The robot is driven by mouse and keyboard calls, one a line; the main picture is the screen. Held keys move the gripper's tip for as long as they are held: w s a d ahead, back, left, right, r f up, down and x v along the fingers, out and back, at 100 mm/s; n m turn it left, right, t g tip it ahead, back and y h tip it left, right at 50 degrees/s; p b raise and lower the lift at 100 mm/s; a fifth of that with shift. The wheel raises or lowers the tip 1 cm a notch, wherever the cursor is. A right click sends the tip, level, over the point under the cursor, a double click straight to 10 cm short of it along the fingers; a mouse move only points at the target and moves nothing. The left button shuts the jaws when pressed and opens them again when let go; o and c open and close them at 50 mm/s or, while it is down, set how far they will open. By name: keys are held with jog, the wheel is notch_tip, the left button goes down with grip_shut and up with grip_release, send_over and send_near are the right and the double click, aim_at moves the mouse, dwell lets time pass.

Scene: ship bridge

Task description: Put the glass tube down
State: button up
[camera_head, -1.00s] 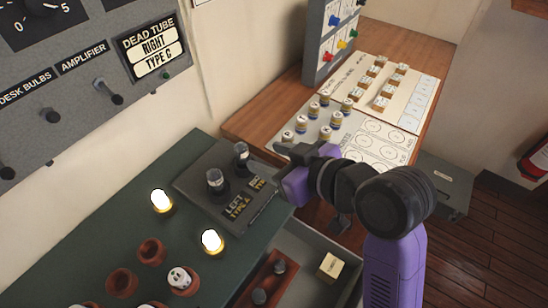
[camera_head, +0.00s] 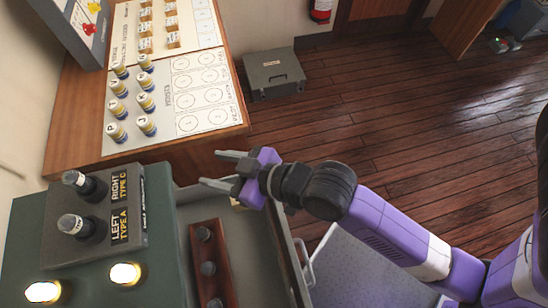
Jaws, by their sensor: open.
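My gripper (camera_head: 211,168) is open, with nothing visible between its two grey fingers, above the back end of the open drawer. Two dark-based tubes with clear or pale tops stand upright in a grey socket box on the green bench: one beside the "RIGHT TYPE C" label (camera_head: 84,185), one beside the "LEFT TYPE A" label (camera_head: 77,227). In the drawer (camera_head: 287,262), a red-brown rack (camera_head: 225,283) holds several dark round-topped pieces; I cannot tell whether these are glass tubes. A small cream box is mostly hidden behind my gripper.
Two lit bulbs (camera_head: 125,274) stand on the green bench (camera_head: 165,235). Behind is a wooden table (camera_head: 75,130) with a printed board (camera_head: 160,105) bearing several pegs. A grey-green case (camera_head: 273,73) sits on the wooden floor (camera_head: 400,120). Open floor lies to the right.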

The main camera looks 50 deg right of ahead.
jog(key=s+d, duration=0.1)
jog(key=s, duration=0.3)
jog(key=s+d+m+h, duration=0.1)
jog(key=s+d, duration=0.1)
jog(key=s, duration=0.2)
jog(key=s+d+t+h, duration=0.1)
jog(key=s+d, duration=0.1)
jog(key=s, duration=0.2)
jog(key=shift+s+f+m, duration=0.25)
jog(key=shift+s+m, duration=0.05)
jog(key=shift+m, duration=0.1)
jog(key=s+r+m+t+h, duration=0.1)
jog(key=s+r, duration=0.3)
jog(key=s, duration=0.5)
jog(key=shift+r, duration=0.3)
